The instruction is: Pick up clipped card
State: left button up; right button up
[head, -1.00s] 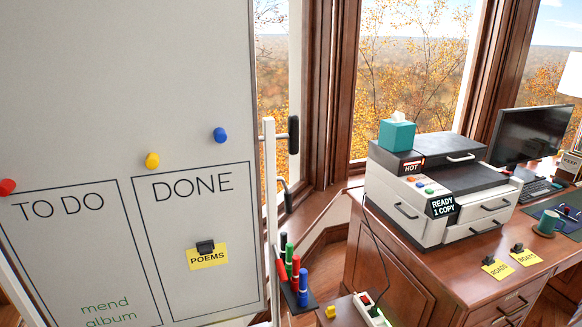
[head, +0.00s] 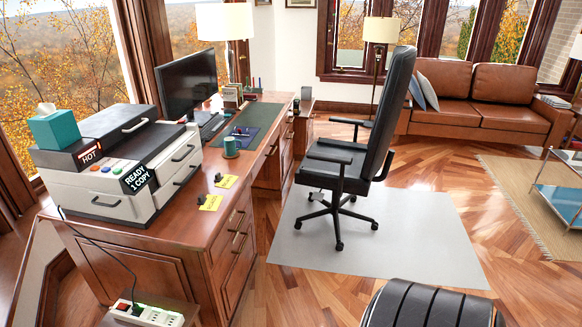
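Two yellow cards with black clips lie on the near end of the wooden desk in the head view. One clipped card (head: 210,203) is nearer the desk's front corner. The other clipped card (head: 228,182) lies just behind it and to the right. The lettering on both is too small to read now. Neither of my grippers shows in the view.
A printer (head: 118,165) stands left of the cards, with a teal tissue box (head: 54,130) on top. A black office chair (head: 345,150) is on a grey mat (head: 420,235) to the right. A power strip (head: 145,314) is at the bottom left.

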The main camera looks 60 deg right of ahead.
aim_at(212, 202)
jog(key=z, duration=1.2)
jog(key=u, duration=0.6)
jog(key=i+l+u, duration=0.35)
jog(key=l+u, duration=0.2)
jog(key=i+l+u, duration=0.1)
jog(key=l+u, duration=0.15)
jog(key=i+l+u, duration=0.1)
jog(key=l+u, duration=0.15)
jog(key=l, duration=0.15)
